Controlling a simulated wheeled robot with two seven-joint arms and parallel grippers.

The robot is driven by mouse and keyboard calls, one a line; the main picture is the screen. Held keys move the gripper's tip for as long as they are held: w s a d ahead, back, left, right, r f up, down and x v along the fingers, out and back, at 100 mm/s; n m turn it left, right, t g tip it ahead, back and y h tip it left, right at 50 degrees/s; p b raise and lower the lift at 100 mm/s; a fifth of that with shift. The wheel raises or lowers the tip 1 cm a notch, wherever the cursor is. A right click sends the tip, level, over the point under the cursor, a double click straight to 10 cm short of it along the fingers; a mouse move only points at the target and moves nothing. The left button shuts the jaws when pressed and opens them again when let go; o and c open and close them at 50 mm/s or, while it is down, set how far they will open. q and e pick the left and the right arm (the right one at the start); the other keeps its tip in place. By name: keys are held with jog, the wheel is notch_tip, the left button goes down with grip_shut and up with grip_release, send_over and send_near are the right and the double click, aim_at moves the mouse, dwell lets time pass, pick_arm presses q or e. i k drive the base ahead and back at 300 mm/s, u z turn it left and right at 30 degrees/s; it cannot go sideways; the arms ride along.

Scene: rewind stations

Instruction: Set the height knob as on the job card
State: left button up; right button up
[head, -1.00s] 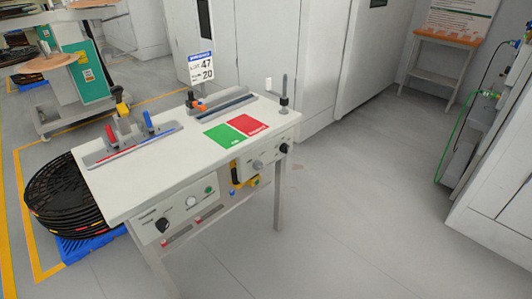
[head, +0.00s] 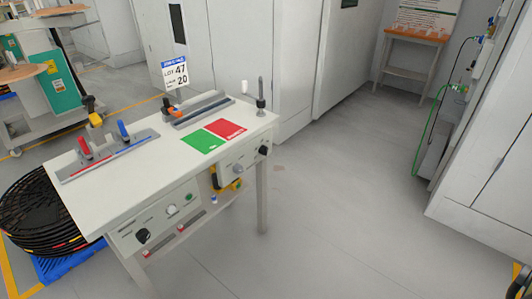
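The white workbench (head: 125,188) stands left of centre in the head view. A black knob (head: 143,236) sits on its left front panel, beside a white round button and a green button (head: 188,197). A second front panel to the right carries a grey knob (head: 238,169) and a black knob (head: 264,151). The labels are too small to read, so I cannot tell which is the height knob. The job card (head: 175,72) stands upright at the bench's back and shows 47 and 20. Neither of my grippers is in view.
Green and red pads (head: 203,142) lie on the bench. A rack with red and blue handles (head: 108,154) is at its left. Black reels (head: 38,215) are stacked on a blue pallet (head: 62,262) at left. Grey floor (head: 330,210) is clear to the right. A grey cabinet (head: 490,190) stands far right.

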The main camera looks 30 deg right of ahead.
aim_at(264, 150)
jog(key=z, duration=0.7)
jog(key=i, duration=1.3)
jog(key=u, duration=0.7)
